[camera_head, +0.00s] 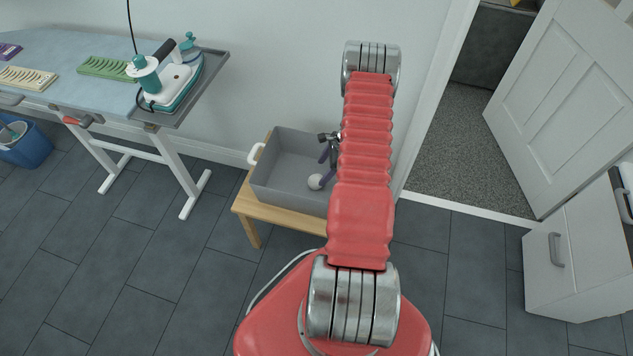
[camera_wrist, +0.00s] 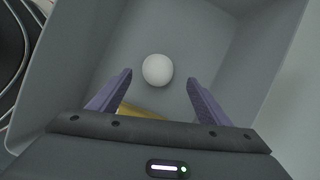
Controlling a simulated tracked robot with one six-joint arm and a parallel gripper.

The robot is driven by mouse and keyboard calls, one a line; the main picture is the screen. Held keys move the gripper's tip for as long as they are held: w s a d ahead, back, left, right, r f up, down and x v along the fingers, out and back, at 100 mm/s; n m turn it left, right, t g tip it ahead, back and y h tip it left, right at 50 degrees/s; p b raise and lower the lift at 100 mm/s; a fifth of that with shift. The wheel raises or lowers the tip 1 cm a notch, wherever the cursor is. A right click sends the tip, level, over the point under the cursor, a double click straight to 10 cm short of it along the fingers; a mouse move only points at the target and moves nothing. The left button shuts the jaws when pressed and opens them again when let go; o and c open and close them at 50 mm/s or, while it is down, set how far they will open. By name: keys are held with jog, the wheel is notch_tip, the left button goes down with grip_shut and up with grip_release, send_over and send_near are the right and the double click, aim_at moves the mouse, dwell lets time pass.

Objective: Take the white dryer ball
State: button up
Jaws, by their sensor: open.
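The white dryer ball (camera_head: 315,182) lies on the floor of a grey bin (camera_head: 285,165). In the wrist view the ball (camera_wrist: 157,70) is just beyond my fingertips, roughly centred between them, and no finger touches it. My gripper (camera_wrist: 160,80) is open and empty, with its purple fingers reaching down into the bin. In the head view my gripper (camera_head: 326,165) shows beside the ball, partly hidden by my red arm. The bin's right side is hidden behind the arm. A yellowish thing (camera_wrist: 140,112) shows between my fingers near the gripper body; I cannot tell what it is.
The bin stands on a low wooden table (camera_head: 250,205) against the wall. Its walls (camera_wrist: 75,50) rise around my gripper. An ironing board (camera_head: 90,65) with an iron (camera_head: 178,85) is at left. A white cabinet (camera_head: 580,255) stands at right, near an open door (camera_head: 570,90).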

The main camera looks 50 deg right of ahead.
aim_at(318, 177)
jog(key=shift+x, duration=1.6)
jog(key=shift+x, duration=2.6)
jog(key=shift+s+a, duration=0.1)
jog(key=c, duration=1.1)
jog(key=shift+r, duration=0.15)
jog(key=shift+r, duration=4.95)
